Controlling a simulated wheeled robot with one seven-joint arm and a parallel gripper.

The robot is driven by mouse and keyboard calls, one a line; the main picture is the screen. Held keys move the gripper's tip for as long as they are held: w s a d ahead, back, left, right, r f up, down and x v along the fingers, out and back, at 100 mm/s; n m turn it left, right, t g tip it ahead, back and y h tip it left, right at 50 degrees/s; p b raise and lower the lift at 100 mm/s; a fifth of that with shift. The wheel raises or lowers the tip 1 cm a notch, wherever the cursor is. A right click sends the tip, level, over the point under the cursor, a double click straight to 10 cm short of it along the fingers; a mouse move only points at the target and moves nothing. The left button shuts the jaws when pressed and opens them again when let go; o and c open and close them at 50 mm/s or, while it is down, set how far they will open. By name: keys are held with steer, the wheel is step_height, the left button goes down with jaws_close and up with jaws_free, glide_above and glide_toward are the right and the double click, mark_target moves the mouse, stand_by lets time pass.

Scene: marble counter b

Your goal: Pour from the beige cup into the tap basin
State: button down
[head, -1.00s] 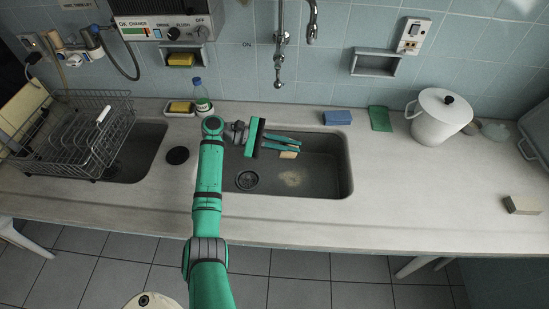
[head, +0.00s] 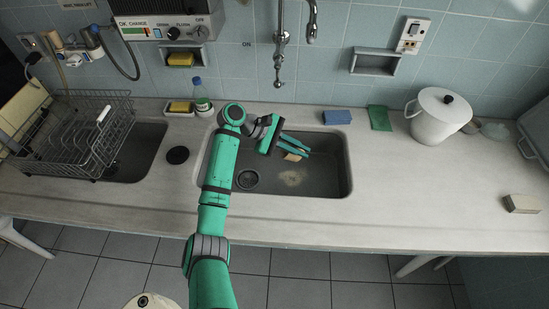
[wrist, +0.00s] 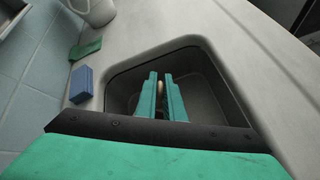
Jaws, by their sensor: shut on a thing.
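The beige cup (head: 292,156) shows as a small beige patch at my gripper (head: 301,149) in the head view. In the wrist view the cup (wrist: 160,88) is a narrow strip between the two green fingers (wrist: 161,80). My gripper is shut on it and holds it over the tap basin (head: 325,180). The cup looks tilted in the head view, but its mouth and contents are hidden. The basin is a grey sink with a round drain at its left and a pale patch on its floor. The tap (head: 279,60) hangs from the wall behind it.
A blue sponge (head: 337,117) and a green cloth (head: 379,118) lie behind the basin. A white pot (head: 440,115) stands at the right. A dish rack (head: 75,140) and a bottle (head: 201,97) are at the left. The counter's right front is mostly clear.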

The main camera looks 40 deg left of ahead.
steer(key=w+d+f+g+y+b, duration=0.1)
steer(key=w+d+f+g+y, duration=0.4)
steer(key=d+f+y, duration=0.3)
steer(key=shift+f+g+y+b, duration=0.4)
steer(key=shift+g+y, duration=0.2)
steer(key=shift+y, duration=0.3)
steer(key=shift+w, duration=0.15)
stand_by(0.6)
